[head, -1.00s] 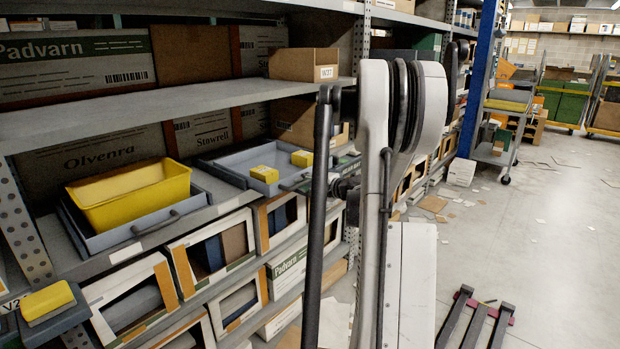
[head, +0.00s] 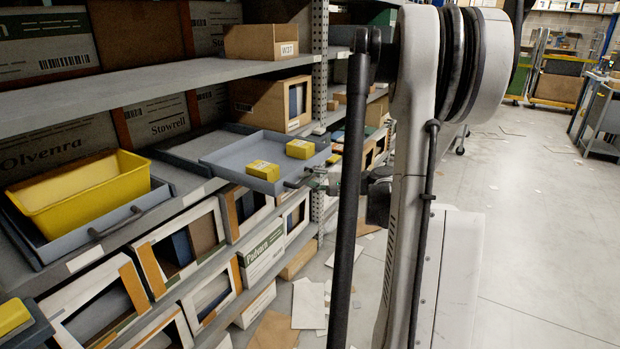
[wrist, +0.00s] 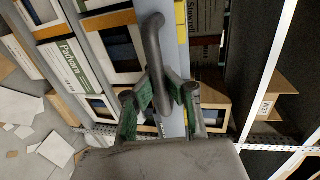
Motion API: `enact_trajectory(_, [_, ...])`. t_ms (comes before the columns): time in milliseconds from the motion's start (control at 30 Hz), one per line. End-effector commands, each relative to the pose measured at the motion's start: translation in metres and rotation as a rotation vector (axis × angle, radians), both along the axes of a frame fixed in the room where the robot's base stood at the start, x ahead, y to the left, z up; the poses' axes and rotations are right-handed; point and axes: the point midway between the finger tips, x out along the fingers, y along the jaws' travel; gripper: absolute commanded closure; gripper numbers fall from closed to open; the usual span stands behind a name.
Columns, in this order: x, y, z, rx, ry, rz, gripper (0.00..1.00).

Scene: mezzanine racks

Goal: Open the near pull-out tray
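A shallow grey-blue pull-out tray (head: 228,160) holding two small yellow boxes (head: 281,160) juts out past the shelf edge in the head view. My gripper (head: 312,180) is at its front, partly hidden by my arm. In the wrist view my gripper's green-padded fingers (wrist: 162,98) are closed around the dark bar handle (wrist: 153,45) of the tray. The tray front (wrist: 183,45) shows as a pale blue strip beside the handle. A second grey-blue tray (head: 103,229), with a yellow bin (head: 80,195) in it, sits on the shelf to the left.
Open-fronted boxes (head: 180,252) line the shelf below. A cardboard box marked W37 (head: 262,42) stands on the shelf above. A perforated rack post (head: 319,70) rises just behind the tray.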

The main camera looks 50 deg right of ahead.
Motion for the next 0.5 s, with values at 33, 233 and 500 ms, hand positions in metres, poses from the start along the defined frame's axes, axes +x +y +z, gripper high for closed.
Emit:
enact_trajectory(33, [-0.0001,0.0000,0.0001,0.000,0.000,0.000,1.00])
enact_trajectory(233, [0.0001,-0.0002,0.0001,0.000,0.000,0.000,0.95])
enact_trajectory(500, [0.0002,-0.0003,0.0001,0.001,0.000,0.000,0.69])
